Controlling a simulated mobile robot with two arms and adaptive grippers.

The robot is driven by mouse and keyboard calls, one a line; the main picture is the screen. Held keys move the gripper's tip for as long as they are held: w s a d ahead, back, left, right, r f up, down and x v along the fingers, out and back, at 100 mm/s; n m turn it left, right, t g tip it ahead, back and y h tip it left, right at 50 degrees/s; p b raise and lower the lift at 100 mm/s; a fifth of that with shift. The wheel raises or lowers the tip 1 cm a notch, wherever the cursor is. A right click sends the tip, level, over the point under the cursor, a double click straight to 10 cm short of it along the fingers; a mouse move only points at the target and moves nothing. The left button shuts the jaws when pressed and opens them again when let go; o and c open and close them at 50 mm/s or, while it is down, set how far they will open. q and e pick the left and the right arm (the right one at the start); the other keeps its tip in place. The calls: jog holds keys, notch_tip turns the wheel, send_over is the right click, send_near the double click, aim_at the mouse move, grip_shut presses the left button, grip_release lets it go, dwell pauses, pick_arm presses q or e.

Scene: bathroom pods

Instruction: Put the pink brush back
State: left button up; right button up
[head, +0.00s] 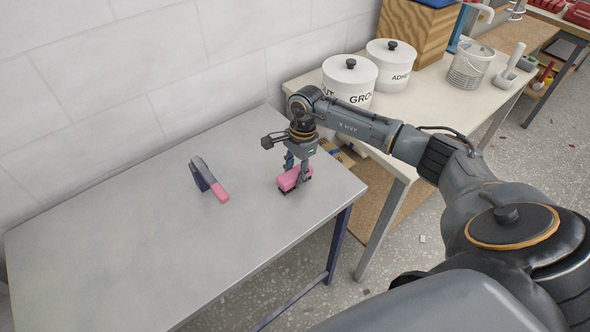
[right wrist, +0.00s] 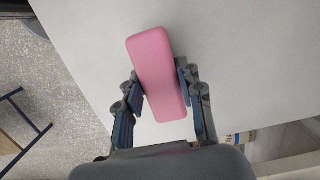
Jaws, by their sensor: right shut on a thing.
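The pink brush (head: 291,179) is a pink block with dark bristles under it, near the right end of the grey table (head: 130,235). My right gripper (head: 298,172) points down and is shut on the brush, one finger on each long side. In the right wrist view the pink top of the brush (right wrist: 156,66) lies between the two blue-padded fingers (right wrist: 162,92), slightly tilted. I cannot tell whether the bristles touch the table. My left gripper is not in view.
A dark-bladed tool with a pink handle (head: 221,193) is on the table left of the brush. The table's left and front are clear.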

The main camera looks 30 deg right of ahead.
jog(key=shift+f+b, duration=0.2)
jog(key=shift+b, duration=0.15)
jog(key=o, duration=1.1)
jog(key=shift+r, duration=0.1)
jog(key=shift+o, duration=0.2)
jog(key=shift+r+p, duration=0.2)
jog(key=shift+p, duration=0.1)
jog(key=shift+d+r, duration=0.1)
jog(key=shift+r, duration=0.15)
notch_tip(320, 180, up, 11)
jog(key=d+b, duration=0.1)
jog(key=b, duration=0.1)
jog(key=shift+d+r+b, duration=0.15)
jog(key=shift+d+b, duration=0.15)
jog(key=shift+b, duration=0.1)
